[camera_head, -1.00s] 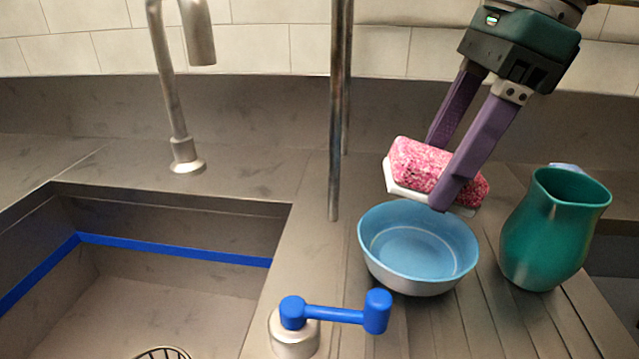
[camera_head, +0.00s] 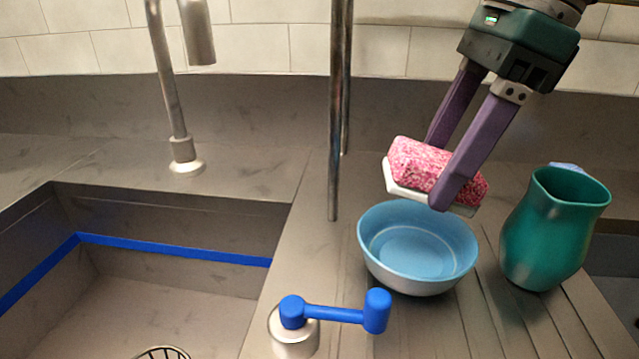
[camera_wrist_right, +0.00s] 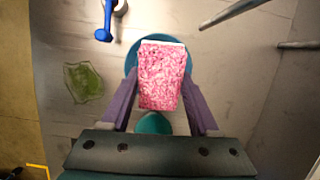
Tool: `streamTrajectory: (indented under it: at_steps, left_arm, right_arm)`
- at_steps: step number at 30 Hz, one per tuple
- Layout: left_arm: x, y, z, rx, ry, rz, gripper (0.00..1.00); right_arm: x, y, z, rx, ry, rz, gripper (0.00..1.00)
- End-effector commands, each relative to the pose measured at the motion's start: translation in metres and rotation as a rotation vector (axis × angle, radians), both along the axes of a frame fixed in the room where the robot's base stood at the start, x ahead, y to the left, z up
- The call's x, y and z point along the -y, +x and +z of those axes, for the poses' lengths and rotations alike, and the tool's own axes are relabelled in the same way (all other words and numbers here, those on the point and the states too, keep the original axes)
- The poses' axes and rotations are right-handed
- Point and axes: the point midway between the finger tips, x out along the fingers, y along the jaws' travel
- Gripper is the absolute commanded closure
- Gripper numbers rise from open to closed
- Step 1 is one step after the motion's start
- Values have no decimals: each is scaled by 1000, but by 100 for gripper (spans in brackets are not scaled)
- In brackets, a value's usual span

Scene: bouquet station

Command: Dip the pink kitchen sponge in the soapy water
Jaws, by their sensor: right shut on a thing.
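The pink kitchen sponge (camera_head: 418,163), speckled pink with a white underside, is held between the purple fingers of my right gripper (camera_head: 436,172). It hangs above the back rim of the blue bowl (camera_head: 385,272), apart from it. The bowl is blue inside and pale below, with a light blue surface inside; I cannot clearly tell the water level. In the right wrist view the sponge (camera_wrist_right: 160,78) sits between the fingers and covers most of the bowl (camera_wrist_right: 130,62). My left gripper is not in view.
A teal pitcher (camera_head: 553,230) stands right of the bowl. A blue tap lever (camera_head: 335,313) is in front. Metal poles (camera_head: 337,110) rise behind, left of the bowl. The sink (camera_head: 150,290) and faucet (camera_head: 175,90) are at left. A green translucent item (camera_wrist_right: 83,82) shows in the right wrist view.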

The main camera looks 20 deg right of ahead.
Motion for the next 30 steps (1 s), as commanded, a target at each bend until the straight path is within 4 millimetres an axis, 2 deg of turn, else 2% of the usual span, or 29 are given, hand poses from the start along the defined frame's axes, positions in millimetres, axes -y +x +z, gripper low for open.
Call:
streamTrajectory:
  at_steps: [14,17,25,30]
  left_arm:
    - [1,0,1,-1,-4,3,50]
    - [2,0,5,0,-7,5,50]
    - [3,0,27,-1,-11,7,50]
    - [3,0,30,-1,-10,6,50]
  right_arm:
    - [0,0,1,0,0,0,83]
    - [0,0,6,0,0,0,83]
    - [0,0,36,2,-1,0,83]
    - [0,0,41,0,0,0,83]
